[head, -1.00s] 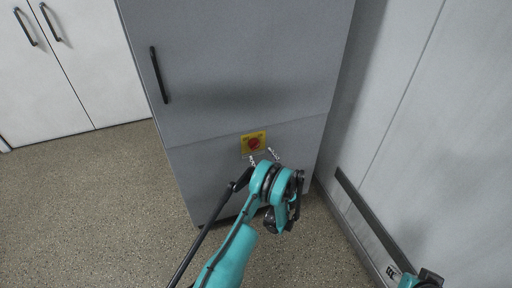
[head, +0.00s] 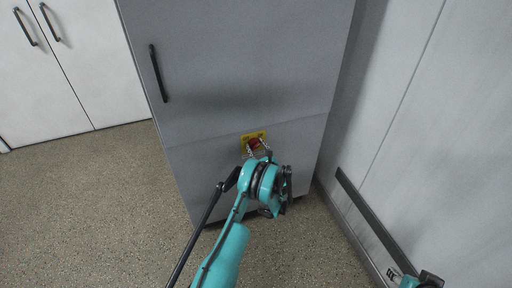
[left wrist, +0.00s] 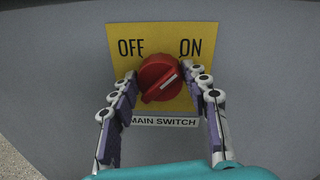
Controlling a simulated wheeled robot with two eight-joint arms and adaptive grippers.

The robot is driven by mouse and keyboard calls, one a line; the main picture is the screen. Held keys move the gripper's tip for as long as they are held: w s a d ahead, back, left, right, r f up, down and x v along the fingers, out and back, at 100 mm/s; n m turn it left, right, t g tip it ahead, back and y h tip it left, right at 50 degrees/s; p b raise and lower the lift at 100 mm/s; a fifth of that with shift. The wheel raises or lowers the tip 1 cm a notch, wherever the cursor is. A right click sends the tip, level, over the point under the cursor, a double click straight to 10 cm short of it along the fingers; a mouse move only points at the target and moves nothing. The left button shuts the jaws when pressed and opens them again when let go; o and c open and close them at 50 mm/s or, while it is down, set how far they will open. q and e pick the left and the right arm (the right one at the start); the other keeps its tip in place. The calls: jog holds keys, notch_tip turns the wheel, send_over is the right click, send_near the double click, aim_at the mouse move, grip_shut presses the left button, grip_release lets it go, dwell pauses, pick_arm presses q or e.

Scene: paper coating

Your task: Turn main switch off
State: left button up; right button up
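The main switch is a red round knob (left wrist: 158,76) on a yellow plate (left wrist: 208,42) marked OFF at left and ON at right. The white line on the knob slants up to the right, toward ON. In the head view the yellow plate (head: 247,138) is low on the grey cabinet front, with the red knob (head: 254,142) partly covered by my left gripper (head: 258,149). In the left wrist view my left gripper (left wrist: 163,74) is open, one finger on each side of the knob, with small gaps seen. My right gripper (head: 393,274) shows only partly at the bottom right, away from the switch.
The grey cabinet (head: 235,60) has a dark vertical handle (head: 158,74) at its upper left. A pale wall with a dark strip (head: 375,222) stands at the right. White cupboards (head: 85,70) are at the left. The speckled floor (head: 85,210) is clear.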

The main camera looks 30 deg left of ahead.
pick_arm(q)
jog(key=shift+n, duration=0.3)
jog(key=n, duration=0.3)
jog(key=shift+n, duration=0.3)
jog(key=n, duration=0.4)
jog(key=shift+s+a+h, duration=0.1)
jog(key=shift+h, duration=0.2)
jog(key=n, duration=0.4)
jog(key=shift+n, duration=0.3)
jog(key=shift+s+a+f+n+h, duration=0.1)
jog(key=shift+n+h, duration=0.05)
jog(key=shift+n, duration=0.9)
jog(key=shift+f+n+h, duration=0.1)
jog(key=shift+n+h, duration=0.05)
jog(key=shift+n, duration=0.9)
jog(key=o, duration=1.2)
jog(key=shift+c, duration=0.2)
